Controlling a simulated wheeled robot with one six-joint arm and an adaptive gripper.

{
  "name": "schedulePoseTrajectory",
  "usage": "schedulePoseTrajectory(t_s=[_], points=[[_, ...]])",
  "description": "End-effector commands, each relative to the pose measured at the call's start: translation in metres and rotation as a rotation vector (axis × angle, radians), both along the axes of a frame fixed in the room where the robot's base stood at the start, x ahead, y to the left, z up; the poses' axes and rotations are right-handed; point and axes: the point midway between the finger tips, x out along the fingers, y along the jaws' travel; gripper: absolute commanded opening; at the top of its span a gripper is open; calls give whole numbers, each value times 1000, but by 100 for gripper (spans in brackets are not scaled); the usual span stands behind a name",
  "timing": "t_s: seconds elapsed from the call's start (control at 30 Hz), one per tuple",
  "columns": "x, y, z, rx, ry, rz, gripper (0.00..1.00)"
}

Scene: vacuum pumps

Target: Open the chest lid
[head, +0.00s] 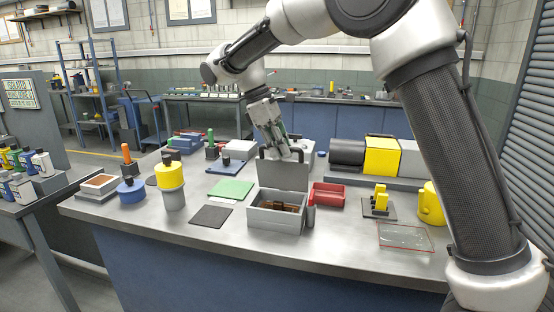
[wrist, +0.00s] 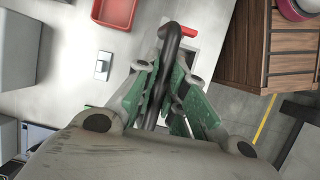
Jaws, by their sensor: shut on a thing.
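The grey chest (head: 262,224) sits on the workbench in the head view, its box open at the top with brown contents (head: 284,206) inside. Its lid (head: 283,177) stands about upright at the back of the box. A black handle (head: 262,153) shows at the lid's top edge. My gripper (head: 287,153) is at that edge, shut on the handle. In the wrist view the dark bar of the handle (wrist: 172,50) runs between my green-padded fingers (wrist: 166,98). The fingers hide part of the handle.
A dark mat (head: 211,216) and green sheet (head: 231,189) lie left. Yellow parts (head: 381,200) and a clear plate (head: 405,237) are on the right.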

Motion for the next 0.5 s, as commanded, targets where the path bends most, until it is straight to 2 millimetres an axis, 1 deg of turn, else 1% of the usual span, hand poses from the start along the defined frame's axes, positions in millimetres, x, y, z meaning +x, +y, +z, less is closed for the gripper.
schedulePoseTrajectory(t_s=[0.03,0.2,0.5], points=[[7,-3,0,9,28,-4,0],[21,-8,2,6,22,-1,0],[37,-14,3,4,20,1,0]])
